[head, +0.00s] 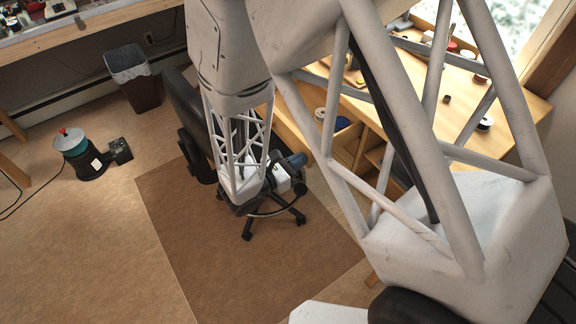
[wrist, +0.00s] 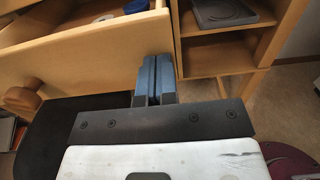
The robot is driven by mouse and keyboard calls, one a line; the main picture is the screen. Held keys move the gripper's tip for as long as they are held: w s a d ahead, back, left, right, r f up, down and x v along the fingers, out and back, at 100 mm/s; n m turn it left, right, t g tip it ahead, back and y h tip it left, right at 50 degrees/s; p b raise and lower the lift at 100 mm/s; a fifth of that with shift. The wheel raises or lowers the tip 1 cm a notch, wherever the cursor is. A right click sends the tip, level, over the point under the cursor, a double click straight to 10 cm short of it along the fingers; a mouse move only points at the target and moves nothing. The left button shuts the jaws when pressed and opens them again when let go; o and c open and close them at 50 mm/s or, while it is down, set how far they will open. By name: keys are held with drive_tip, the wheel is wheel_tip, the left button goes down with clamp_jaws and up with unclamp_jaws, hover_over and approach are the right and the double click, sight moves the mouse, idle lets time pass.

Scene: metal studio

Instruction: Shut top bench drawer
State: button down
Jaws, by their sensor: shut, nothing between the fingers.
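The top bench drawer (wrist: 95,55) is light wood and stands open in the wrist view, with its front panel facing me and a round wooden knob (wrist: 22,98) at the left. Its inside shows above the panel. In the head view the open drawer (head: 347,138) is partly hidden behind my arm. My gripper (wrist: 155,68) has blue fingers, shut together and empty. They are at the right end of the drawer front; I cannot tell whether they touch it. My gripper (head: 296,160) also shows in the head view, beside the drawer.
Open shelves (wrist: 222,50) with a grey tray (wrist: 224,12) are right of the drawer. A black office chair (head: 190,118) stands close by my arm on a brown mat (head: 190,235). A waste bin (head: 134,78) and a spool (head: 76,155) are at the left. The left floor is mostly clear.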

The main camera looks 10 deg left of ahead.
drive_tip(key=x, duration=1.9)
drive_tip(key=shift+w+d+f, duration=0.1)
drive_tip(key=shift+w+d, duration=0.6)
drive_tip(key=shift+w, duration=0.15)
drive_tip(key=shift+a, duration=0.1)
drive_tip(key=shift+v, duration=7.35)
